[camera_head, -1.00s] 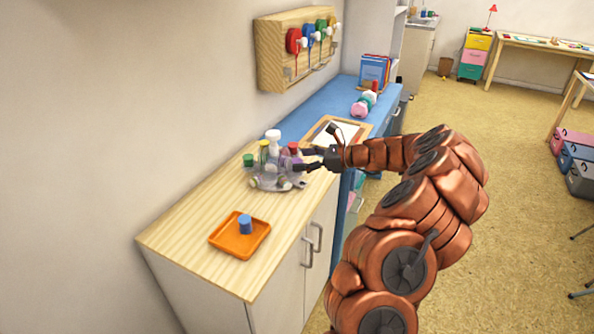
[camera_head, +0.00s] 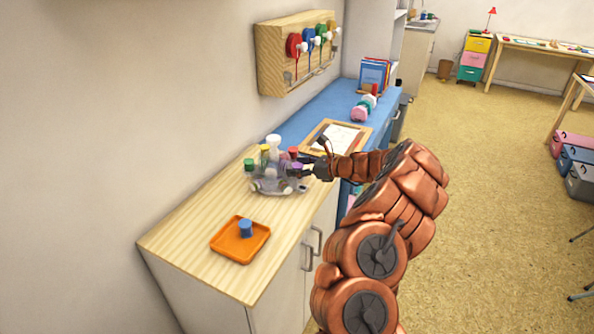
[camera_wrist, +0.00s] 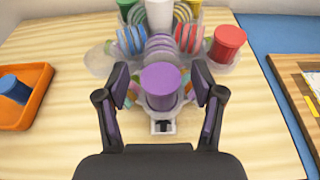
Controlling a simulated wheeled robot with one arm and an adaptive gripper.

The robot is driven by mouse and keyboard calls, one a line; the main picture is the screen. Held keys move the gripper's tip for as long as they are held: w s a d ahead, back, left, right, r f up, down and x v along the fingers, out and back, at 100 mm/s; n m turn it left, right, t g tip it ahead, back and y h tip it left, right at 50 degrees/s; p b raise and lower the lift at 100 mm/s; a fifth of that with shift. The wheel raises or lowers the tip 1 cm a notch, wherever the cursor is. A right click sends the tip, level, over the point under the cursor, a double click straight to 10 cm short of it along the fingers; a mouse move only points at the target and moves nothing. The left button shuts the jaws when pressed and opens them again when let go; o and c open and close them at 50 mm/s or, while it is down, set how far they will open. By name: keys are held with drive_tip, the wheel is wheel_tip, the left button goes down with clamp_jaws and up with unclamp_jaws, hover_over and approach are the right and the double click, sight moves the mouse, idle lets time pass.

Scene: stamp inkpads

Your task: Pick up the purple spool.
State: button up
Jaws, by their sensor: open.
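The purple spool (camera_wrist: 160,86) stands upright at the near side of a clear holder (camera_wrist: 222,66) on the wooden counter. In the head view the purple spool (camera_head: 297,168) is small and partly hidden by my gripper. My gripper (camera_wrist: 163,90) is open, with one finger on each side of the purple spool. Gaps show between the fingers and the spool; I cannot tell whether either touches it. In the head view my gripper (camera_head: 306,169) reaches in from the right at the holder's edge.
An orange tray (camera_head: 226,253) with a blue spool (camera_head: 245,228) sits at the near left. A framed paper board (camera_head: 318,138) lies behind.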

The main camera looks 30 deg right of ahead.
drive_tip(key=shift+w, duration=0.1)
drive_tip(key=c, duration=1.1)
drive_tip(key=shift+o, duration=0.2)
